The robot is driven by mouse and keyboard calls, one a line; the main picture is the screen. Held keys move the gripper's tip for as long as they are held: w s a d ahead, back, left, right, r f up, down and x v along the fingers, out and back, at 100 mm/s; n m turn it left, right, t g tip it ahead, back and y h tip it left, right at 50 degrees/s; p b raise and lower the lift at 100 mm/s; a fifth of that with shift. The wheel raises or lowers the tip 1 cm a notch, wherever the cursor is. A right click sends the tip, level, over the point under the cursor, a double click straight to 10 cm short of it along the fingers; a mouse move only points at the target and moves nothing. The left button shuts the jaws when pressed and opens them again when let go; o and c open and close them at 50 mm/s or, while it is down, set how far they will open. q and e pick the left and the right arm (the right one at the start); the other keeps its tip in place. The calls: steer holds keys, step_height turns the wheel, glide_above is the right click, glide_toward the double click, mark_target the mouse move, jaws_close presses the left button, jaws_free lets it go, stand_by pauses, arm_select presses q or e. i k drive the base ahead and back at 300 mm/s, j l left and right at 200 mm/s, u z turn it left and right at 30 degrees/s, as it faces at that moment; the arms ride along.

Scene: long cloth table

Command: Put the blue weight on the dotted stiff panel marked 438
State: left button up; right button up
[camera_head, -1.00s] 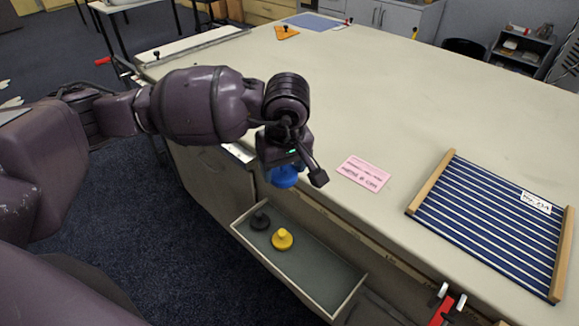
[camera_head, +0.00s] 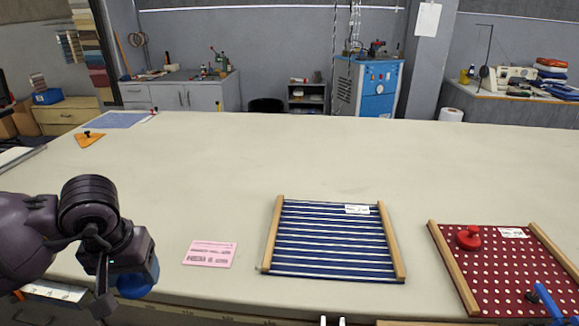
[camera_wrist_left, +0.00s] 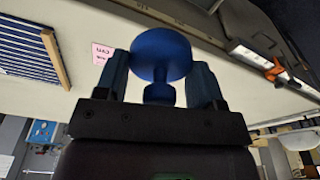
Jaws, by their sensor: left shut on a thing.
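The blue weight (camera_head: 138,284) is held by my left gripper (camera_head: 126,280) at the table's front left edge. In the left wrist view the weight (camera_wrist_left: 161,52) sits between the two fingers of the gripper (camera_wrist_left: 161,85), which is shut on its narrow knob, wide disc outward. The dotted panel (camera_head: 489,274) lies at the right of the head view, dark red with white dots, wooden side bars and a white label too small to read surely. A red weight (camera_head: 468,238) stands on its upper left part. My right gripper is not in view.
A blue striped panel (camera_head: 333,240) with wooden bars lies between the weight and the dotted panel. A pink card (camera_head: 210,253) lies left of it. A blue tool-like thing (camera_head: 548,302) and a small dark object (camera_head: 532,297) overlap the dotted panel's lower right. The table's middle is clear.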

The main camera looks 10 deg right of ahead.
mark_target(520, 252)
steer(key=z, duration=1.1)
steer(key=i+l+z, duration=0.1)
steer(key=z, duration=0.2)
steer(key=i+l+z, duration=0.1)
steer(key=l+z, duration=0.2)
steer(key=i+l, duration=0.25)
steer(key=l, duration=0.15)
steer(key=i+l, duration=0.55)
steer(key=l, duration=0.2)
